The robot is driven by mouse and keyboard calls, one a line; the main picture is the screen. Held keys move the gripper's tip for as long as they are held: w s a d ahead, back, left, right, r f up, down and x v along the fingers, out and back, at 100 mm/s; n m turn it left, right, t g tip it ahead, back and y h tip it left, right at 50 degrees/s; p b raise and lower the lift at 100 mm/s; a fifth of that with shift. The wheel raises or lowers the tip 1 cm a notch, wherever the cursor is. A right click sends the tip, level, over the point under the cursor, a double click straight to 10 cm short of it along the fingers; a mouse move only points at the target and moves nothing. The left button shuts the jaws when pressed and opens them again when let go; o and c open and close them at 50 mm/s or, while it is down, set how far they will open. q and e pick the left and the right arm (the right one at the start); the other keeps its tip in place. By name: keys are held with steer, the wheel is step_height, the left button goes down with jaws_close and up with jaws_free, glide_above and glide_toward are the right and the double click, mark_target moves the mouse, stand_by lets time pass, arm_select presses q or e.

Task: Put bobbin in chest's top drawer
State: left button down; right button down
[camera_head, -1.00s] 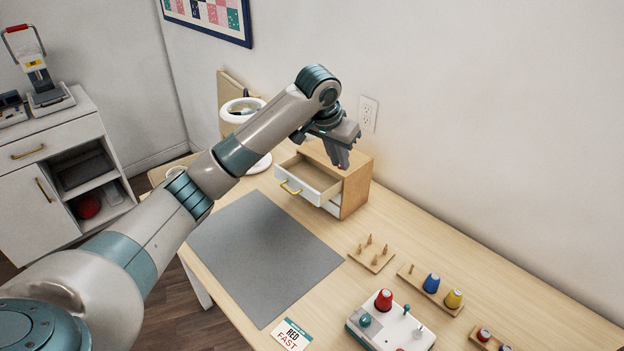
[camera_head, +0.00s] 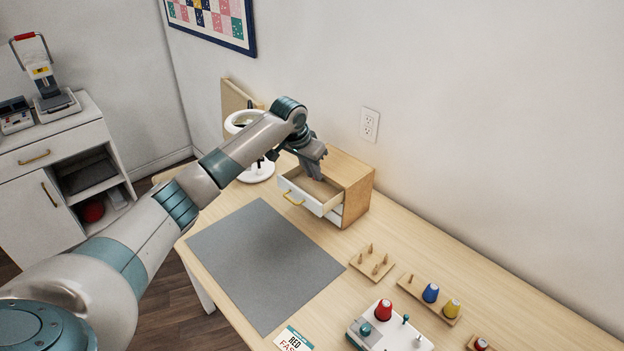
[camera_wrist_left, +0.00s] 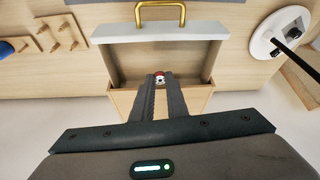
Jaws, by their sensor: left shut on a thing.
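The small wooden chest (camera_head: 357,196) stands on the table against the wall, and its white-fronted top drawer (camera_head: 306,196) is pulled open. My left gripper (camera_head: 318,174) is over the open drawer. In the left wrist view its fingers (camera_wrist_left: 159,84) are shut on a small bobbin (camera_wrist_left: 159,78), red and pale, at the fingertips. The bobbin is above or within the drawer opening; its exact height over the drawer floor is hard to tell. The drawer's front panel (camera_wrist_left: 160,33) with its brass handle shows beyond the fingertips. My right gripper is not in view.
A grey mat (camera_head: 265,262) lies in front of the chest. A white ring lamp (camera_head: 258,172) stands left of it. A peg board (camera_head: 372,262), a spool rack (camera_head: 430,296) and a white winder device (camera_head: 390,332) are to the right. The mat is clear.

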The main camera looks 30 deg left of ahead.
mark_target(315, 189)
arm_select(q)
steer(key=shift+a+f, duration=0.15)
step_height(315, 189, down, 3)
steer(key=shift+f+p, duration=0.2)
steer(key=shift+p, duration=0.65)
steer(key=shift+f, duration=0.25)
steer(key=shift+f, duration=0.2)
steer(key=c, duration=1.7)
jaws_free()
steer(key=shift+c, duration=0.2)
